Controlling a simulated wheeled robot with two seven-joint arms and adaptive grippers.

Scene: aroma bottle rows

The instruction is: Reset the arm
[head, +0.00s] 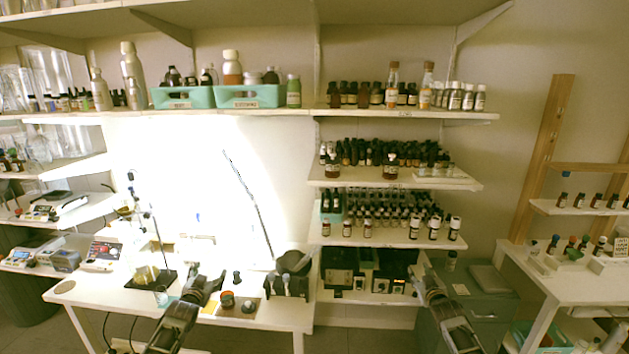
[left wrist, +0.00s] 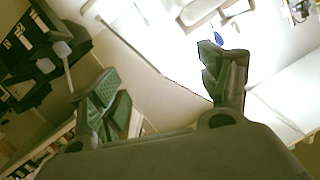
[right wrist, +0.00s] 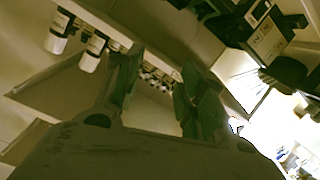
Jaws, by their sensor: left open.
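My left gripper (head: 207,285) is raised over the front of the white worktable in the head view. In the left wrist view its two fingers (left wrist: 165,95) stand wide apart with nothing between them. My right gripper (head: 428,282) is in front of the lower shelves, right of the worktable. In the right wrist view its fingers (right wrist: 157,95) are apart and the gap between them is empty. Neither gripper is touching any bottle that I can see.
Shelves of several dark bottles (head: 385,152) rise behind. A grey cabinet (head: 485,305) stands at right, beside another white table (head: 540,285). Air around both grippers looks clear.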

